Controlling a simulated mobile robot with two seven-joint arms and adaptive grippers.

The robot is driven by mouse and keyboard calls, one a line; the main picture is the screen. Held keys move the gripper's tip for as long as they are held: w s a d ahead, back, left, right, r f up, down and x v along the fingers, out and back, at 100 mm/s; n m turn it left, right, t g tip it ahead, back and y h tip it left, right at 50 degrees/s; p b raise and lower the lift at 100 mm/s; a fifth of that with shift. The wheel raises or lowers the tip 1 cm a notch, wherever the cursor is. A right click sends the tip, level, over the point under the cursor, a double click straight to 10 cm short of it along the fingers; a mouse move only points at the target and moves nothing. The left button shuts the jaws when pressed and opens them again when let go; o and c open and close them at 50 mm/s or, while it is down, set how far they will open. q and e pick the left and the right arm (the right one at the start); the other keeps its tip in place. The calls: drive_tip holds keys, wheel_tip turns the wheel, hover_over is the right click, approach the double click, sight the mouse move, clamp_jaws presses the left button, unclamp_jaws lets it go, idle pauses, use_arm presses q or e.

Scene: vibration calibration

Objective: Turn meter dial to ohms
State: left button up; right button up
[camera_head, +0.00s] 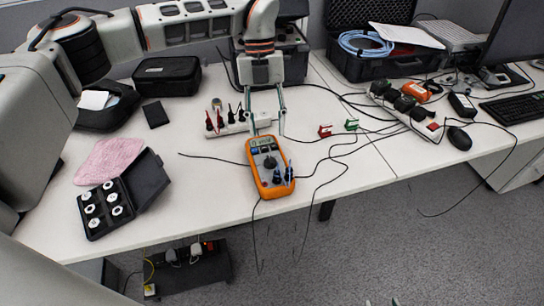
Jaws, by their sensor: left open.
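The orange multimeter (282,188) lies face up near the front edge of the table. The pointer is too small to read. Dark plugs (283,175) sit in its lower end. My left gripper (267,130) is open, pointing down over the meter's upper end, with its fingers apart on either side and nothing between them. Whether they touch the meter is unclear. Only the tips of my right gripper (382,302) show at the bottom edge, apart from each other.
The white table (215,190) has black cables around the meter. A power strip (235,126) with red and black plugs stands behind it. An open black case (150,180) with white discs and a pink cloth (108,160) lie left. Red and green clips (325,131) lie right.

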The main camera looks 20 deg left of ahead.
sight(270, 158)
use_arm(q)
drive_tip(key=f+n, duration=0.1)
drive_tip(key=f, duration=0.1)
drive_tip(key=s+d+f+n, duration=0.1)
drive_tip(key=f, duration=0.2)
drive_tip(key=s+f+n+b, duration=0.1)
drive_tip(key=f, duration=0.2)
drive_tip(key=shift+s+d+f+g+h, duration=0.1)
drive_tip(key=shift+d+f+g+h, duration=0.1)
drive_tip(key=shift+g+h, duration=0.2)
drive_tip(key=shift+r, duration=0.1)
drive_tip(key=c, duration=1.1)
